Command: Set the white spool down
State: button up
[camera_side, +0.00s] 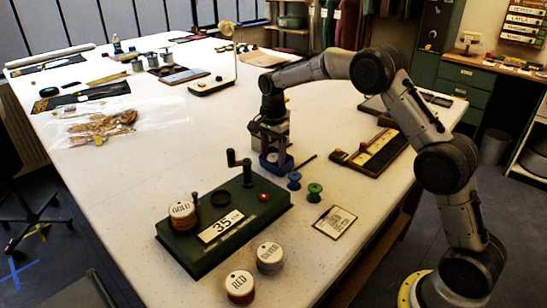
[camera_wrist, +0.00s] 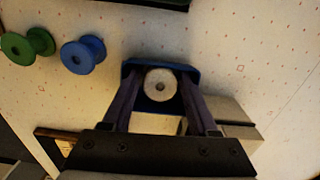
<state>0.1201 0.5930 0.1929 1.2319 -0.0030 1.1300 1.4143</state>
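The white spool (camera_wrist: 160,84) is between the two fingers of my gripper (camera_wrist: 160,88) in the wrist view, its round end with a centre hole facing the camera. The fingers sit close against both sides of it. A blue holder or tray (camera_wrist: 133,69) shows around and beyond the spool; I cannot tell whether the spool touches it. In the side view my gripper (camera_side: 272,153) points down low over the white table, with the blue piece (camera_side: 284,165) at its tips. The spool is mostly hidden there by the fingers.
A blue spool (camera_side: 294,181) and a green spool (camera_side: 314,192) stand close by. A green crank machine (camera_side: 240,210) bears a GOLD tin (camera_side: 183,215). RED (camera_side: 239,286) and SILVER (camera_side: 270,257) tins and a card (camera_side: 335,222) lie nearer. A wooden tray (camera_side: 372,152) is at right.

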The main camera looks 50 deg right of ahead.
aim_at(273, 157)
jog(key=shift+o, duration=0.9)
notch_tip(273, 157, up, 14)
jog(key=shift+a, duration=0.2)
jog(key=s+a+r+n+t, duration=0.15)
jog(key=s+r+n, duration=0.25)
jog(key=s, duration=0.5)
jog(key=s+a+r+n+t, duration=0.1)
jog(key=s+a+r+n, duration=0.2)
jog(key=s+n, duration=0.35)
jog(key=s+f+n+t, duration=0.1)
jog(key=s+f+n, duration=0.2)
jog(key=s, duration=0.7)
jog(key=s+a+f+n+t, duration=0.1)
jog(key=s+f+n, duration=0.3)
jog(key=s, duration=0.6)
jog(key=shift+s+a+f+t, duration=0.2)
jog(key=shift+a+f+t, duration=0.05)
jog(key=shift+f+t, duration=0.35)
